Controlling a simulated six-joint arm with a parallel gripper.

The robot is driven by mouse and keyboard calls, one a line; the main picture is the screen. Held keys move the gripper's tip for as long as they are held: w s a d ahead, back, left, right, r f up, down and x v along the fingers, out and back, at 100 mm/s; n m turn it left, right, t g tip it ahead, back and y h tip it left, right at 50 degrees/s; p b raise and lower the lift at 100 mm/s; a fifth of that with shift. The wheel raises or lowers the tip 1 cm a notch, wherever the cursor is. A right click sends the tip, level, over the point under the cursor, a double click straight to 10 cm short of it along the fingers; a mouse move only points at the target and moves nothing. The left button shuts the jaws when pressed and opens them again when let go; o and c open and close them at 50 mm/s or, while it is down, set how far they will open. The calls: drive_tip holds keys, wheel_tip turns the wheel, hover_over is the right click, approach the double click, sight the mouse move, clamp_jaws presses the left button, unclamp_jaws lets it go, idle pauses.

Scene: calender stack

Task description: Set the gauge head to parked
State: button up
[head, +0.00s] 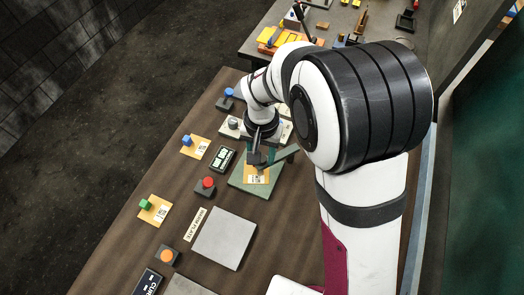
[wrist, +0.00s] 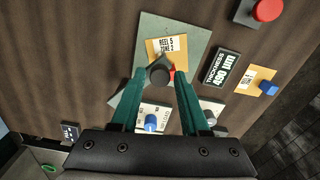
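A grey-green plate (head: 239,180) lies on the brown bench and also shows in the wrist view (wrist: 190,28). It carries a yellow label reading REEL 5 ZONE 2 (wrist: 165,47). No parked mark is readable.
A thickness display (wrist: 221,68) reading 490 stands beside the plate. Near it are a red button (head: 208,183) and a blue button on a yellow label (wrist: 268,88). A white panel with a blue knob (wrist: 151,122) lies between my fingers. A grey square plate (head: 224,238) lies nearer.

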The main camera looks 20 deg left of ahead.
clamp_jaws()
idle(1.1)
